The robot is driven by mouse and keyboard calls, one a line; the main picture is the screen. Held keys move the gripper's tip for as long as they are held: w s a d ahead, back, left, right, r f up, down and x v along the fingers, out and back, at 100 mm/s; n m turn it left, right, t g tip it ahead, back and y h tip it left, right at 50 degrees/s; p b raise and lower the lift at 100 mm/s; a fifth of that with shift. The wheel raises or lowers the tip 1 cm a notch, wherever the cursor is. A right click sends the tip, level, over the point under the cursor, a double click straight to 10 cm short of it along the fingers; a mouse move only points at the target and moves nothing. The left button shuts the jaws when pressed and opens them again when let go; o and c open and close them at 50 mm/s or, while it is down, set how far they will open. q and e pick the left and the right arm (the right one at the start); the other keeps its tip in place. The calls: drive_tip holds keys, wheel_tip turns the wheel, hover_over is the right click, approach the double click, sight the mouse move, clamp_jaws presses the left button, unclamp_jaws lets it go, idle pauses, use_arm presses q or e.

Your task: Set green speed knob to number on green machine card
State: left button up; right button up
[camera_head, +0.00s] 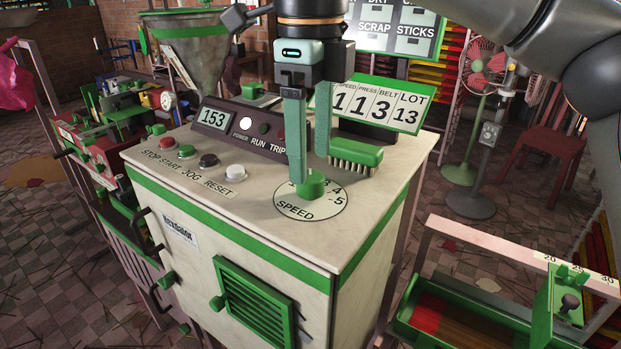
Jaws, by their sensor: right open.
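The green speed knob (311,184) stands on a round white dial (292,206) marked SPEED, on top of the green-and-white machine (250,215). The 4 and 5 show at the dial's right; lower numbers are hidden or unclear behind the gripper. I cannot tell where the knob points. The green-edged card (383,106) behind it appears to read speed 1, press 1, belt 3, lot 13. My right gripper (311,170) points down, its open fingers at the knob; I cannot tell whether they touch it. My left gripper is not in view.
A green brush (356,154) lies just right of the gripper. A display (214,117) reading 153 and several push buttons (208,160) are to the left. A metal hopper (192,50) rises behind. A green tray (470,315) stands at lower right.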

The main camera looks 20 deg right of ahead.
sight(311, 176)
drive_tip(key=shift+f, duration=1.6)
clamp_jaws()
